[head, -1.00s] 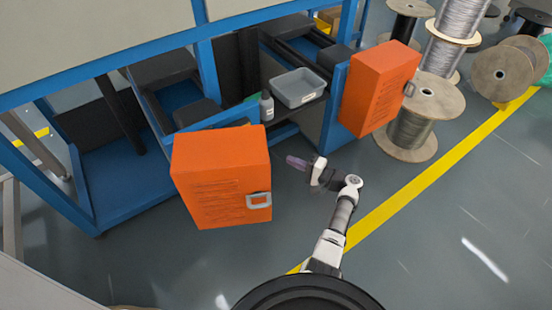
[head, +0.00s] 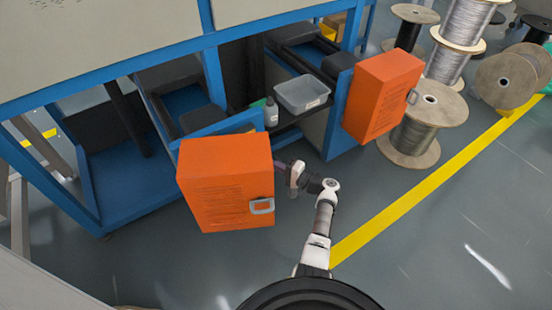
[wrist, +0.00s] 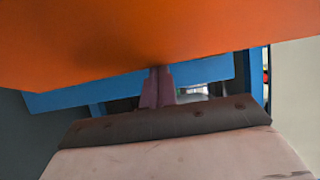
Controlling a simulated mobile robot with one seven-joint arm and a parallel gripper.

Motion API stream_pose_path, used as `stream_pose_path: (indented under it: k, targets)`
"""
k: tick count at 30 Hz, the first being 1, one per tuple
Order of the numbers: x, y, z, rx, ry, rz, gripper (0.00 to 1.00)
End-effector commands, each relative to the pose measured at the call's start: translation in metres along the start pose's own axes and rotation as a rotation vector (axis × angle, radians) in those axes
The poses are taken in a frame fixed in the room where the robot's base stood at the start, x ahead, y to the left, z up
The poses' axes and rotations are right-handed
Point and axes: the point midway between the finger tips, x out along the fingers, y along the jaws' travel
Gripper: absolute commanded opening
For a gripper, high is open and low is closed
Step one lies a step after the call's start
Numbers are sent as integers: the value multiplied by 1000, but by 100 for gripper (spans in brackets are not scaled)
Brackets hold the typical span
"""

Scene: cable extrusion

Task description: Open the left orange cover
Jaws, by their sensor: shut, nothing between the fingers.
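The left orange cover (head: 225,182) is a box-shaped door with a grey handle (head: 262,206) at its right front edge. It stands swung out from the blue frame of the machine. My gripper (head: 280,168) is beside the cover's right side, on the side towards the machine's opening. In the wrist view the cover (wrist: 150,35) fills the top of the picture, and the shut purple fingers of my gripper (wrist: 158,88) reach up to its lower edge. Whether they touch it cannot be told. Nothing shows between the fingers.
The right orange cover (head: 382,95) also stands out from the frame. Between the covers, a grey bin (head: 302,95) and a bottle (head: 271,112) sit on a dark shelf. Wooden cable spools (head: 428,105) stand at the right. The floor (head: 440,230) in front is clear.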

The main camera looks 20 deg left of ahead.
Motion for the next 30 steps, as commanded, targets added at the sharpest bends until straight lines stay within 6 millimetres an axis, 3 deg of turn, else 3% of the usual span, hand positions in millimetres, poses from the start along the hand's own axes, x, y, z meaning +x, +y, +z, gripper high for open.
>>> stream_pose_path:
  k: [14, 30]
  targets:
    - [-3, -1, 5, 1, 10, -1, 0]
    - [-38, -1, 63, 0, 134, 0, 0]
